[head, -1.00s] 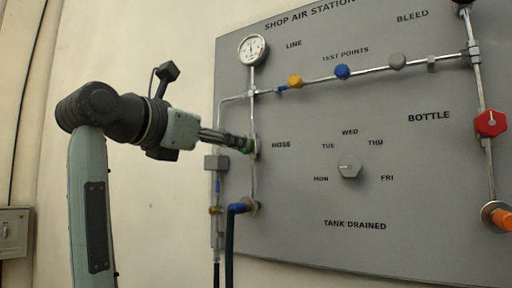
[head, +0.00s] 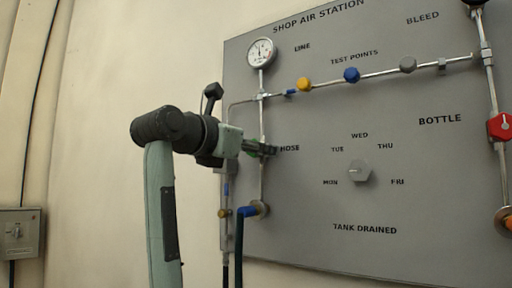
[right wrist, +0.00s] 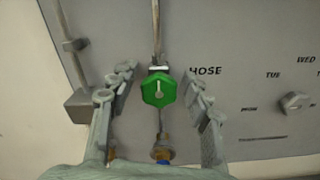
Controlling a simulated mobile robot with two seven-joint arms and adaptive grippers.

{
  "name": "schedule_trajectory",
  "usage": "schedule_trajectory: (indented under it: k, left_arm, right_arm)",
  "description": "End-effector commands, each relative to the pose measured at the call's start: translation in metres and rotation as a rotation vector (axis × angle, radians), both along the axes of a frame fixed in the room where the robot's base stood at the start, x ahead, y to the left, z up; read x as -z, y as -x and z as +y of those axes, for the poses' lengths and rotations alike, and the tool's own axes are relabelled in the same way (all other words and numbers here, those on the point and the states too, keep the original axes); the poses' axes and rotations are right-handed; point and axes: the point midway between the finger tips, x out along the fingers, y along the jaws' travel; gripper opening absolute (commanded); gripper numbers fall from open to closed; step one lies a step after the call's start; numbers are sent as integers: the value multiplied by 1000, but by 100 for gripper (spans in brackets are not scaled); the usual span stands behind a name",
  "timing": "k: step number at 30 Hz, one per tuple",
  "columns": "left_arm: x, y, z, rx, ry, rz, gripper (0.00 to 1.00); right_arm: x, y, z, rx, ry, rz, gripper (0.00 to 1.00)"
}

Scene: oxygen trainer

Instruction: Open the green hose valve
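The green hose valve (right wrist: 158,90) is a faceted green knob with a pale pointer mark on a vertical pipe, left of the HOSE label. My right gripper (right wrist: 161,78) is open, with one finger on each side of the knob and visible gaps between. In the head view the same gripper (head: 268,150) is at the left edge of the panel. It hides most of the green valve there; only a sliver of green (head: 254,154) shows. My left gripper is not in view.
The grey panel (head: 300,200) carries a gauge (head: 261,52), yellow (head: 304,84) and blue (head: 351,75) test knobs, a grey day selector (head: 360,171) and a red bottle valve (head: 501,126). A blue hose fitting (head: 249,211) sits below the gripper.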

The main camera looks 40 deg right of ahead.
Motion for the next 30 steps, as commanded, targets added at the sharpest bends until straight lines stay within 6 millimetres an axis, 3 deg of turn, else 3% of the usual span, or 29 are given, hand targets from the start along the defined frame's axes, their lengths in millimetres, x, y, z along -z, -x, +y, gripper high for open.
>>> schedule_trajectory:
  k: [2, 10, 14, 18, 24, 30]
  left_arm:
    - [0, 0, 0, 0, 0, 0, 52]
    - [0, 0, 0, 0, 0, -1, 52]
    - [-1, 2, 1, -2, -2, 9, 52]
    - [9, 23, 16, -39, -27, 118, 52]
    - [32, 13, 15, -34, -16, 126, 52]
    - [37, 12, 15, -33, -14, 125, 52]
  right_arm:
    - [0, 0, 0, 0, 0, 0, 35]
    - [0, 0, 0, 0, 0, 0, 2]
    - [-1, 0, 1, -2, 6, 24, 2]
    - [-3, -1, 2, -5, 44, 153, 2]
    - [-1, -1, 1, -3, 101, 330, 2]
    - [-1, -1, 1, 0, 114, 357, 2]
